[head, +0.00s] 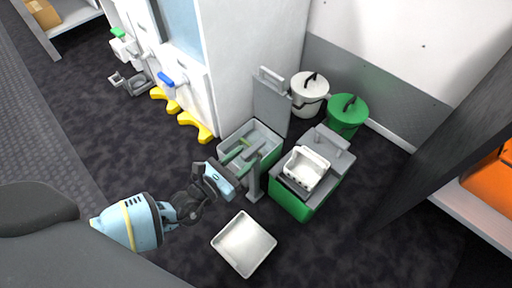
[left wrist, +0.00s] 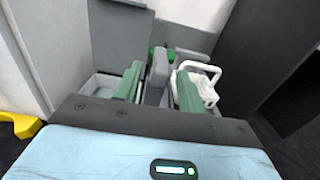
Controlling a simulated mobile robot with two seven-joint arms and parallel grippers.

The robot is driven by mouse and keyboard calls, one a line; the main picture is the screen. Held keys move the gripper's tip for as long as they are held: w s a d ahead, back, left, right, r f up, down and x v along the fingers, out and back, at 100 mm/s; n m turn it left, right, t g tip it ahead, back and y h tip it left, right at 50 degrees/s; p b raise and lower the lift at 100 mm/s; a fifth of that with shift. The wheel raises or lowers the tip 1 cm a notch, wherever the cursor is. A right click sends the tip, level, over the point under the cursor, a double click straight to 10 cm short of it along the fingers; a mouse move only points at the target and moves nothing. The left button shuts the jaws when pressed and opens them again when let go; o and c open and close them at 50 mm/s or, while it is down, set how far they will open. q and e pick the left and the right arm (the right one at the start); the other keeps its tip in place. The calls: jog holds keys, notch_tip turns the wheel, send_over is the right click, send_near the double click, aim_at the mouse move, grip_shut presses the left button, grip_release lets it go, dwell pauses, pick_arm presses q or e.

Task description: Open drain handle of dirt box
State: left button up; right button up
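A green and grey open box (head: 236,138), which looks like the dirt box, stands on the floor with its grey lid (head: 271,103) raised. A grey upright part (head: 255,184) with a bar-like top is at its near right side. I cannot tell for sure whether this is the drain handle. My left gripper (head: 247,152) reaches over the box from the left. In the left wrist view, the two green fingers of the gripper (left wrist: 159,86) are apart, with a grey bar (left wrist: 158,72) showing between them. Contact cannot be told. My right gripper is not in view.
A second green box (head: 291,203) with a white basket (head: 305,169) stands close on the right. A white tray (head: 243,244) lies on the floor in front. A white bucket (head: 309,97) and green bucket (head: 346,118) stand behind. A white cabinet (head: 252,50) is behind left.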

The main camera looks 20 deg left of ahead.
aim_at(252, 151)
pick_arm(q)
jog(key=b+x, duration=0.1)
jog(key=x, duration=0.3)
jog(key=shift+w+d, duration=0.15)
jog(key=shift+w, duration=0.4)
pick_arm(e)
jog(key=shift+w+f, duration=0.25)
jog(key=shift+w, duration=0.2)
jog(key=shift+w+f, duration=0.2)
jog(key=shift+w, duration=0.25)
pick_arm(q)
jog(key=shift+c, duration=0.4)
